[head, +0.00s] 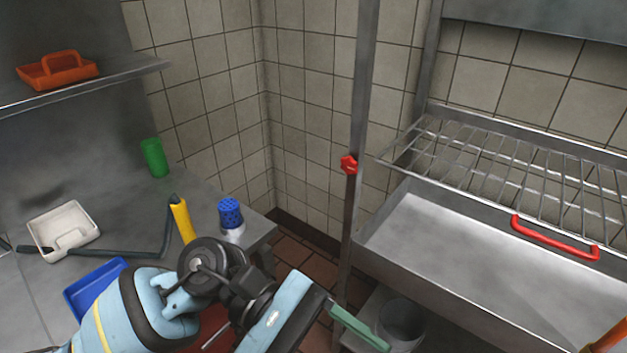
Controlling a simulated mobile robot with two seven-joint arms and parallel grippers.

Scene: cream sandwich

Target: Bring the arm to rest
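My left arm comes in from the lower left, light blue with black joints. Its end, where my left gripper (318,318) is, hangs low in the middle, in front of the gap between the counter and the sink unit. A green bar (358,328) sticks out past this end to the right. I cannot tell whether it is part of the gripper or something held. The fingers are not clear, so open or shut does not show. My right gripper is not in view.
The steel counter (120,190) holds a white tray (62,228), blue tray (92,285), green cup (154,157), blue-topped shaker (231,218) and yellow-handled tool (182,220). An orange caddy (57,70) sits on the shelf above. Right is a steel basin (440,240) with wire rack (500,165) and red handle (555,238).

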